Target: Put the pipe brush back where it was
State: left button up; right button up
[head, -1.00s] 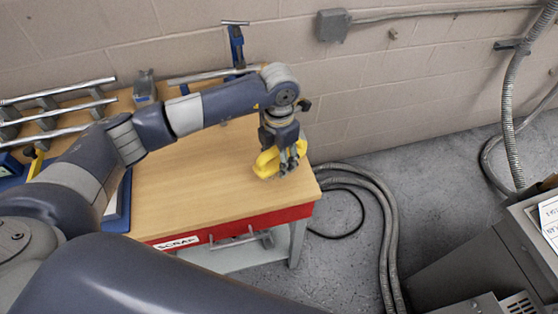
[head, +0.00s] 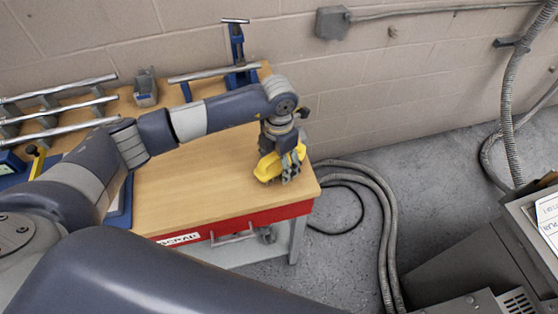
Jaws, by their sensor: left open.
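A yellow object (head: 267,168), which looks like the pipe brush, is at the right end of the wooden workbench top (head: 195,190). My left gripper (head: 289,172) is right over it, pointing down, with its grey fingers at the object's right part. The gripper is open. The fingers and wrist hide part of the yellow object, and I cannot tell whether they touch it. It seems to rest on or very near the bench top. My right gripper is not in view.
Metal pipes on stands (head: 55,115) fill the bench's left side. A blue vise (head: 237,45) and a grey holder (head: 145,88) stand at the back. Hoses (head: 375,205) lie on the floor right of the bench. A grey machine (head: 460,262) stands lower right.

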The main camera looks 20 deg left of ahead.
pick_arm(q)
jog(key=shift+r, duration=0.25)
notch_tip(320, 180, up, 11)
jog(key=b, duration=0.3)
jog(key=shift+r, duration=0.4)
